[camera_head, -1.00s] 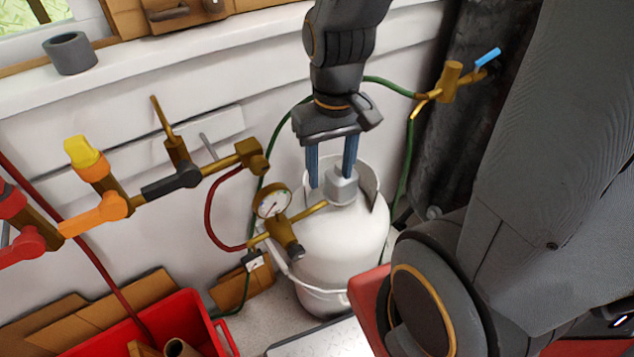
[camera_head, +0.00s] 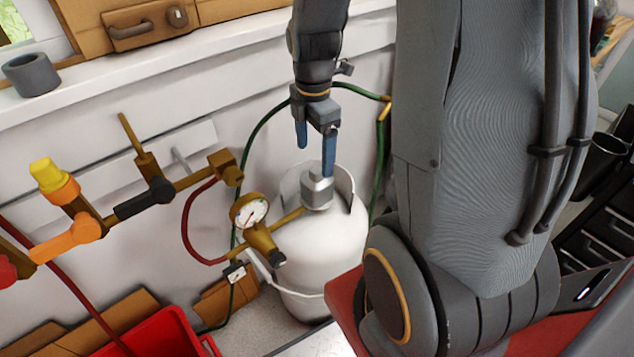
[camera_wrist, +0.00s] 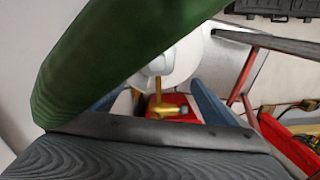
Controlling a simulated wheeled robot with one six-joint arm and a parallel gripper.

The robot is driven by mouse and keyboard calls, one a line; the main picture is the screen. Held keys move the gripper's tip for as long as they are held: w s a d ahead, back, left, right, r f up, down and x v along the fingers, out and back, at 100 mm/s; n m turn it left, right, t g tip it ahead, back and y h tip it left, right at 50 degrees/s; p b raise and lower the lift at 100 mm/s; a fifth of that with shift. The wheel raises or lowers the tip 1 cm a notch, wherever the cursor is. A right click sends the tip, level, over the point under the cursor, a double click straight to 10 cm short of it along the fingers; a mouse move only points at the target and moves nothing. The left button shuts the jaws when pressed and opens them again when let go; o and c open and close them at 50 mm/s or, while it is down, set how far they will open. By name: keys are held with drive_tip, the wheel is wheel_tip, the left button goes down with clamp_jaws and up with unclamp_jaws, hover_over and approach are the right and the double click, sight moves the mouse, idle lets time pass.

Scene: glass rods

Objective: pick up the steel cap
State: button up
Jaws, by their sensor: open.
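The steel cap (camera_head: 317,188) is a light grey, faceted piece on top of the white gas cylinder (camera_head: 325,245), inside its open collar. My gripper (camera_head: 315,160) points down just above the cap in the head view, its two blue fingers apart with nothing between them. The nearer finger's tip appears close to the cap's upper edge; whether it touches is unclear. I cannot make out the cap clearly there.
A brass regulator with a gauge (camera_head: 249,211) joins the cylinder at left. The green hose (camera_head: 256,140) loops behind my gripper. Brass pipework with a yellow knob (camera_head: 47,174) runs along the wall. A red crate (camera_head: 150,335) stands at lower left.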

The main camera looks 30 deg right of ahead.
sight(317, 169)
drive_tip(key=shift+w+d+f+n, duration=0.25)
drive_tip(key=shift+d+n, duration=0.2)
drive_tip(key=shift+n, duration=0.25)
drive_tip(key=shift+w+f, duration=0.1)
drive_tip(key=shift+f, duration=0.05)
drive_tip(key=shift+d+f+p, duration=0.15)
drive_tip(key=shift+f+p, duration=0.25)
drive_tip(key=shift+f, duration=3.35)
drive_tip(key=c, duration=1.3)
